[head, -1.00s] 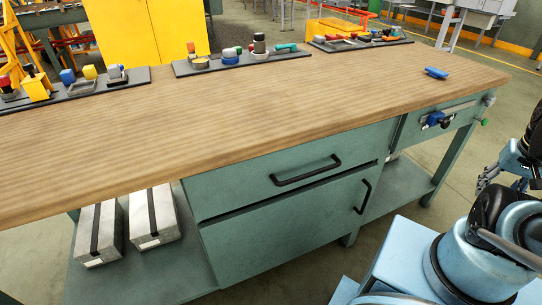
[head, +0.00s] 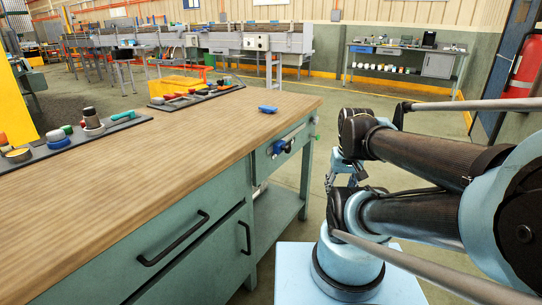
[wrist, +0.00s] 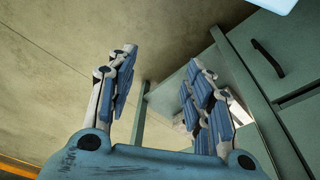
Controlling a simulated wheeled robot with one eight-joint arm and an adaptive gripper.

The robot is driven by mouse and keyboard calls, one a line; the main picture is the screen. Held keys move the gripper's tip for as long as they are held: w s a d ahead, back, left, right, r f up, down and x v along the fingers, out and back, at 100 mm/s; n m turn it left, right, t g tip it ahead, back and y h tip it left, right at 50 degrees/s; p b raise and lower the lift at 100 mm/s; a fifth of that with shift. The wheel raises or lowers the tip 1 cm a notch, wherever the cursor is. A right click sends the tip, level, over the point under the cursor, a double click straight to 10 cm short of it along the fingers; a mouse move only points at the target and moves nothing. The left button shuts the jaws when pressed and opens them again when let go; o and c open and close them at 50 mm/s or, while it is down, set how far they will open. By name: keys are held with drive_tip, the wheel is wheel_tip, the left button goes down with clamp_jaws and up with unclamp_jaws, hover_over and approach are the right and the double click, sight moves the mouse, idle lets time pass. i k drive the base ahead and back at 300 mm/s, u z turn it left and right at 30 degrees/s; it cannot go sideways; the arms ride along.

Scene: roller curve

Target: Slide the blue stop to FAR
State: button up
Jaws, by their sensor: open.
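The blue stop (head: 279,147) appears as a small blue block on a rail on the bench's right-hand front panel, with a dark knob beside it. Any FAR mark is too small to read. My gripper (wrist: 160,75) is open, with nothing between its fingers in the wrist view. In the head view, my gripper is partly hidden by my arm, right of the bench and apart from the stop. The stop does not show clearly in the wrist view.
The wooden bench top (head: 190,135) has a loose blue object (head: 268,109) near its far right corner. Dark trays (head: 197,96) of small parts line its back edge. A black drawer handle (head: 173,240) sticks out in front.

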sight(279, 147)
drive_tip(key=k, duration=1)
drive_tip(key=z, duration=1.1)
drive_tip(key=i, duration=1.05)
drive_tip(key=u, duration=1.35)
